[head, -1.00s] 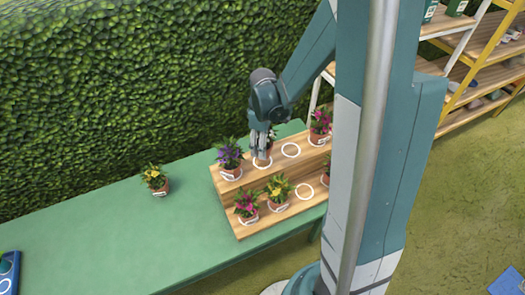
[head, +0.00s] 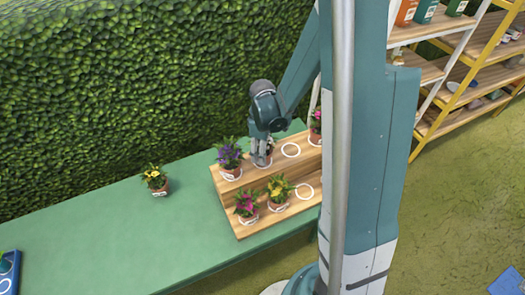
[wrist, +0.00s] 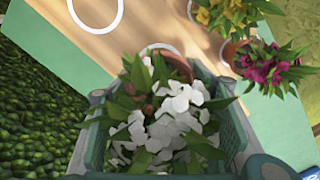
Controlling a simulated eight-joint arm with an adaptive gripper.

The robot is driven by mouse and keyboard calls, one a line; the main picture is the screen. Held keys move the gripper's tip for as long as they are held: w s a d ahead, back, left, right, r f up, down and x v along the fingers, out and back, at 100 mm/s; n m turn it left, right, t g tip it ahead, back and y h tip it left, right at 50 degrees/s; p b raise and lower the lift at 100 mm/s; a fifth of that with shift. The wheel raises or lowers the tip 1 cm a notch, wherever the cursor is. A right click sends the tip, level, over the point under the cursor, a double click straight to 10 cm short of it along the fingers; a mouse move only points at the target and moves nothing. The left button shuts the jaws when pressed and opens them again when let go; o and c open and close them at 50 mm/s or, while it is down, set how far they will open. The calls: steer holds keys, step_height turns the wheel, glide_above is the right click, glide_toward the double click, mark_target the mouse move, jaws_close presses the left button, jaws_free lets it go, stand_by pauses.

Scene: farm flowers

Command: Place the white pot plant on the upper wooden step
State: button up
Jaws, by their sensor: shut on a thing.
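The white pot plant (wrist: 172,125), with white flowers and a terracotta pot, is between my gripper's fingers in the wrist view. My gripper (head: 262,158) is shut on it and points down over the upper wooden step (head: 277,160). In the head view the gripper hides most of the plant; a bit of its pot shows at the fingertips. In the wrist view the pot is at a white ring (wrist: 160,49) on the step. I cannot tell whether the pot touches the wood.
A purple plant (head: 229,157) stands left on the upper step, a pink one (head: 315,127) right, partly behind my arm. An empty ring (head: 290,150) lies between. The lower step holds pink (head: 247,206) and yellow (head: 278,192) plants. Another yellow plant (head: 155,180) stands on the green table.

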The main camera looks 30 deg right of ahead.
steer(key=shift+f, duration=0.1)
steer(key=o, duration=1.1)
steer(key=shift+r, duration=0.2)
steer(key=shift+r, duration=5.9)
